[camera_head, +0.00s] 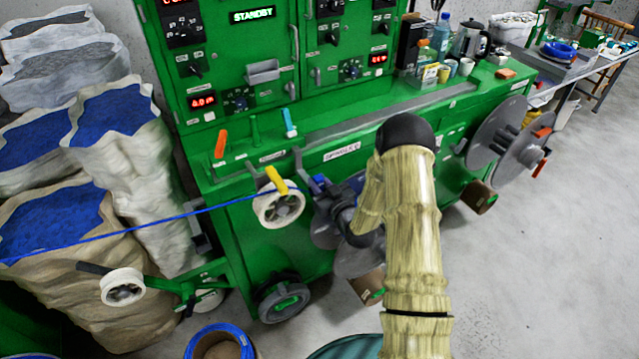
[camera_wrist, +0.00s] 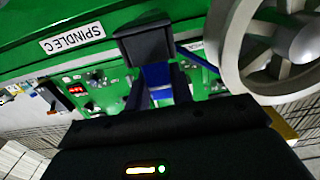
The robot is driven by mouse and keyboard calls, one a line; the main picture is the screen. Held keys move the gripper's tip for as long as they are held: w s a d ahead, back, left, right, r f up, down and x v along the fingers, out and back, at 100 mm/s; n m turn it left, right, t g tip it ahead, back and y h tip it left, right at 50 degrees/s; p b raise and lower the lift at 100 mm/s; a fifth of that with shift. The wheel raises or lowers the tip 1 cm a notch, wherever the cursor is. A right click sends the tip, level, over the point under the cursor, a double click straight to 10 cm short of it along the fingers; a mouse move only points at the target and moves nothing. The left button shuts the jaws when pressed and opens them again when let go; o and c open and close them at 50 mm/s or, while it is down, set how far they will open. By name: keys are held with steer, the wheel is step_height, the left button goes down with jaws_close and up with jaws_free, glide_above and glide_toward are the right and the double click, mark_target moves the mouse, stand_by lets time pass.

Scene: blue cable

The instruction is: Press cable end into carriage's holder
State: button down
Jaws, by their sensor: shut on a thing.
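The blue cable (camera_head: 130,229) comes in from the left edge and runs up to a white pulley wheel (camera_head: 281,206) on the green machine's front. Past the wheel, a short blue stretch also shows in the wrist view (camera_wrist: 197,58). My gripper (camera_head: 325,192) is just right of the wheel, below the SPINDLE C label. In the wrist view my gripper (camera_wrist: 158,82) is shut on a blue piece (camera_wrist: 156,76), apparently the cable end. A dark grey block (camera_wrist: 145,42) lies right at the fingertips and hides them. I cannot tell whether it is the carriage's holder.
The green machine (camera_head: 245,125) fills the middle, with grey reels (camera_head: 490,135) at its right end. A lower white pulley (camera_head: 123,287) sticks out at left. Sacks of blue granules (camera_head: 65,220) stand on the left. The floor at right is clear.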

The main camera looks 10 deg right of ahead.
steer(key=c, duration=1.1)
jaws_free()
steer(key=shift+c, duration=0.2)
steer(key=shift+s, duration=0.1)
steer(key=b+v, duration=0.1)
steer(key=v, duration=0.7)
steer(key=shift+a+r, duration=0.1)
stand_by(0.4)
